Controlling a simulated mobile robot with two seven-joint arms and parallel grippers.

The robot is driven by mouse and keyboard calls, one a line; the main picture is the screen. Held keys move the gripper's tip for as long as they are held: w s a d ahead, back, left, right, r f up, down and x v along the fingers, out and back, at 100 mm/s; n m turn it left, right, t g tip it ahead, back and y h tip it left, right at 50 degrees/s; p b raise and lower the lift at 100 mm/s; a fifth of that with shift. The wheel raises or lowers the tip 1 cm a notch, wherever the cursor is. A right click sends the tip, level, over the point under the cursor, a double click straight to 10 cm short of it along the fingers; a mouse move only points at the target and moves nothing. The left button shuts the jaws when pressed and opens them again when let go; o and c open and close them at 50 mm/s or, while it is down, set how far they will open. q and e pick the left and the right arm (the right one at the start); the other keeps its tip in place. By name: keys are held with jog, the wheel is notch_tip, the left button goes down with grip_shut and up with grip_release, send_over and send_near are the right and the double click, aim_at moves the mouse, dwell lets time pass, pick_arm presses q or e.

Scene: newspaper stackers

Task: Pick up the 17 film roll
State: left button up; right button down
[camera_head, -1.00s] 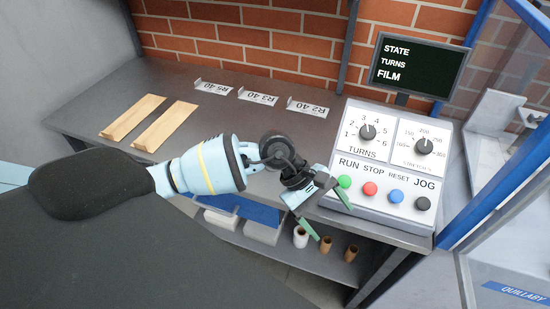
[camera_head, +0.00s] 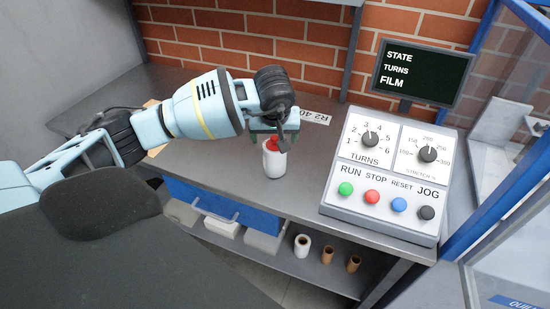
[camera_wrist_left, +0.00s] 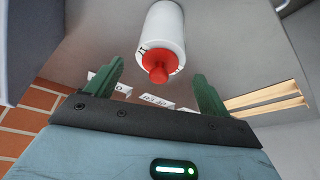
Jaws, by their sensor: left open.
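A white film roll (camera_head: 273,162) with a red knob on top appears to stand upright on the grey bench, left of the control box. In the left wrist view the roll (camera_wrist_left: 165,28) points its red end at my gripper. Small dark marks show near that end, but I cannot read them surely. My left gripper (camera_head: 274,137) is at the roll's top and partly hides the red knob. In the left wrist view the gripper (camera_wrist_left: 157,75) is open, with its green fingers spread to either side of the red end. My right gripper is not in view.
The control box (camera_head: 385,180) with dials and coloured buttons stands to the right, below a dark screen (camera_head: 418,78). A white label (camera_head: 312,117) lies behind the roll. A lower shelf holds a white roll (camera_head: 302,246) and two brown tubes (camera_head: 327,255). A brick wall (camera_head: 270,45) is behind.

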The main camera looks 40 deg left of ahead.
aim_at(275, 145)
pick_arm(q)
jog(key=shift+s+d+x, duration=0.15)
jog(key=shift+x, duration=1.35)
jog(key=shift+s+d+x, duration=0.1)
jog(key=shift+s+x, duration=0.05)
jog(key=shift+x, duration=1.4)
jog(key=shift+f, duration=0.15)
jog(key=c, duration=1.2)
